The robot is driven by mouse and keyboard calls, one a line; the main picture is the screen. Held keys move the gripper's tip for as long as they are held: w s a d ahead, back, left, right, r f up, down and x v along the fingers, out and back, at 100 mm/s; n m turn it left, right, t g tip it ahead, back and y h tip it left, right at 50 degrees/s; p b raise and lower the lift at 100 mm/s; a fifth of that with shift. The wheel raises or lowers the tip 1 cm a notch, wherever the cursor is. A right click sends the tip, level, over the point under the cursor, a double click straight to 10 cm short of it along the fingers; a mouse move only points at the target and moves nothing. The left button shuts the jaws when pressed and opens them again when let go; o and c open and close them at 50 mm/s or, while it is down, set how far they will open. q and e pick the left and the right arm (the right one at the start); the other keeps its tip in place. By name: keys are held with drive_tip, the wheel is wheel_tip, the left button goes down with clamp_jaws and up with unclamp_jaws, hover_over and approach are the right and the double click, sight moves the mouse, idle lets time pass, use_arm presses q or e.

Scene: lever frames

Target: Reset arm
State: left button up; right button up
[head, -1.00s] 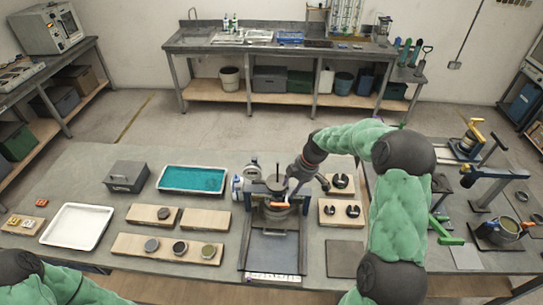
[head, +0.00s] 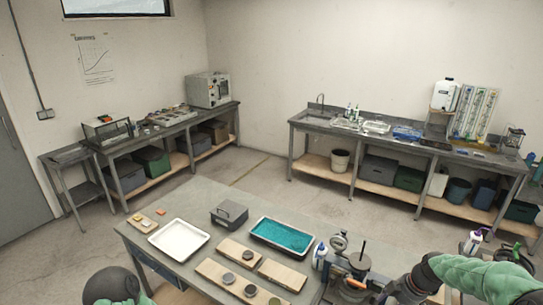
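My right arm, in green padding, comes in at the lower right of the head view. Its dark gripper (head: 384,292) is at the lower edge, beside a bench device (head: 345,280) with a thin upright rod and an orange-tipped handle (head: 357,285). The gripper's fingers are small and partly cut off, so I cannot tell whether they are open or touch the handle. Of my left arm only a dark joint and some green padding show at the lower left; its gripper is out of view.
The grey workbench (head: 190,272) holds a white tray (head: 179,239), a teal-filled tray (head: 283,236), a grey box (head: 229,214) and wooden boards (head: 281,275) with round pieces nearby. A white bottle (head: 320,257) and a gauge (head: 338,243) stand by the device. Side benches line the walls.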

drive_tip(key=s+a+f+m+g, duration=0.1)
drive_tip(key=s+a+f+m, duration=0.35)
drive_tip(key=a+f, duration=0.35)
drive_tip(key=s+a+f+m, duration=0.3)
drive_tip(key=s+a+f, duration=0.3)
drive_tip(key=f, duration=0.4)
drive_tip(key=s+a+f+m+y, duration=0.1)
drive_tip(key=s+a+f+m, duration=0.3)
drive_tip(key=s, duration=0.3)
drive_tip(key=s+a+f+m, duration=0.2)
drive_tip(key=s+a+m, duration=0.2)
drive_tip(key=s+a, duration=0.35)
use_arm(q)
wheel_tip(320, 180, down, 20)
drive_tip(key=b, duration=2)
drive_tip(key=shift+s, duration=0.25)
use_arm(e)
wheel_tip(320, 180, down, 19)
drive_tip(key=w+a+n, duration=0.1)
drive_tip(key=shift+w, duration=0.3)
